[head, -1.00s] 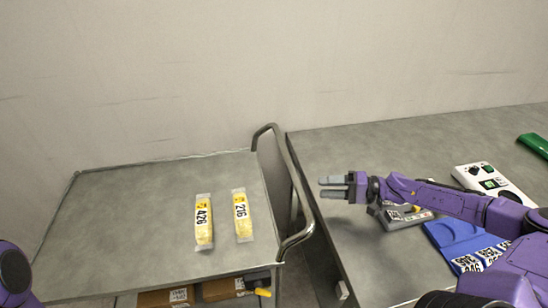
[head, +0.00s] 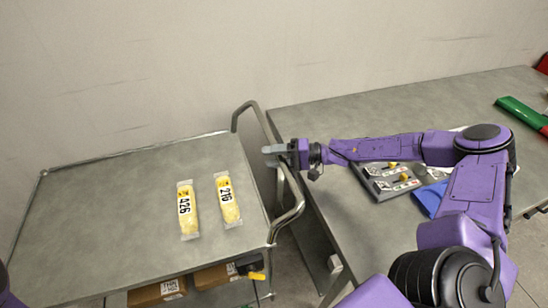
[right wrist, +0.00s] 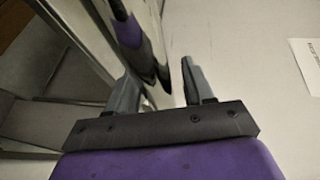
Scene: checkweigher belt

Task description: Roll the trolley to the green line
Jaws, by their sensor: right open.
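The trolley (head: 110,215) stands at the left in the head view, with a grey flat top. Its bent metal tube handle (head: 257,112) rises along its right side, close to the bench edge. My right gripper (head: 272,152) is open at the handle, with its fingers over the tube. I cannot tell whether they touch it. The right wrist view shows its two fingers (right wrist: 160,90) spread apart. Only a bit of my left arm shows at the head view's left edge; its gripper is out of view. I see no green line on the floor.
Two yellow packs, marked 426 (head: 188,212) and 216 (head: 227,202), lie on the trolley top. Cardboard boxes (head: 158,292) sit below. The bench (head: 330,115) at the right carries a grey device (head: 385,182), a blue tray (head: 428,200) and a green object (head: 520,112).

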